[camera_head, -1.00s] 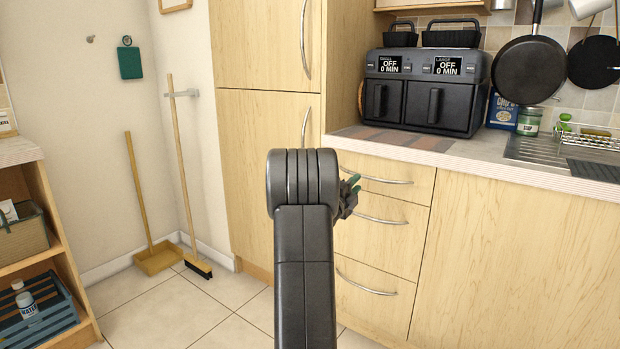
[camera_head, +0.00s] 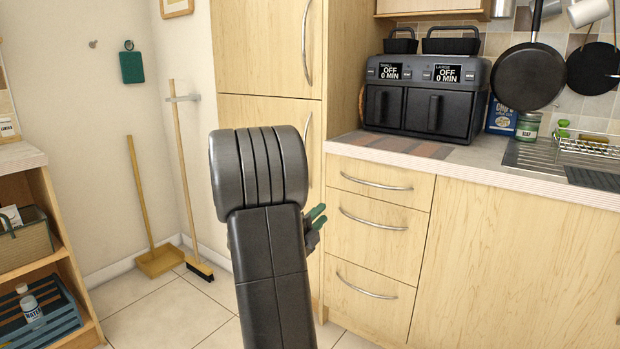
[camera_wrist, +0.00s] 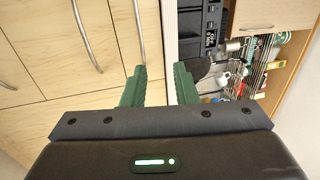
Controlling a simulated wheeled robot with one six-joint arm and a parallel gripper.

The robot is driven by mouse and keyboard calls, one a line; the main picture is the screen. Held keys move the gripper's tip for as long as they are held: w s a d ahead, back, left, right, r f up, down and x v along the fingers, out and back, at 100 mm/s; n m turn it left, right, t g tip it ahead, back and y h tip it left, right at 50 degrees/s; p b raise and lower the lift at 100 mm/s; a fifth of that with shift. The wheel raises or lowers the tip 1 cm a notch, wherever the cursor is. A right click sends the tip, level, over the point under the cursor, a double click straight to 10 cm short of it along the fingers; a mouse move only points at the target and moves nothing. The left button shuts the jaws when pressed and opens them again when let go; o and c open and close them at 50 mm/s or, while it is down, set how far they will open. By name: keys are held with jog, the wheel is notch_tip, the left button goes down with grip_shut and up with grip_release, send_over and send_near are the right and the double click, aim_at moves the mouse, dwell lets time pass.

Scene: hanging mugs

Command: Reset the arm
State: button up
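My arm, dark grey, stands in the lower middle of the head view. My gripper (camera_head: 315,219) shows only partly behind it, with green fingertips in front of the cabinet and drawers. In the wrist view my gripper (camera_wrist: 159,85) has its two green fingers apart, with a clear gap and nothing held between them. A white mug (camera_head: 586,11) hangs at the top right of the head view. Mugs also look small and sideways in the wrist view, to the right of the fingers.
The counter (camera_head: 480,160) bears a black air fryer (camera_head: 425,97). Black pans (camera_head: 528,77) hang right of it. Drawers (camera_head: 372,235) stand below. A wooden shelf (camera_head: 60,245) is at left, with a broom (camera_head: 185,190) and dustpan (camera_head: 158,260) by the wall. Floor between is clear.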

jog(key=p+v, duration=0.1)
jog(key=v, duration=1.3)
jog(key=shift+r, duration=0.3)
jog(key=shift+s+a+r, duration=0.1)
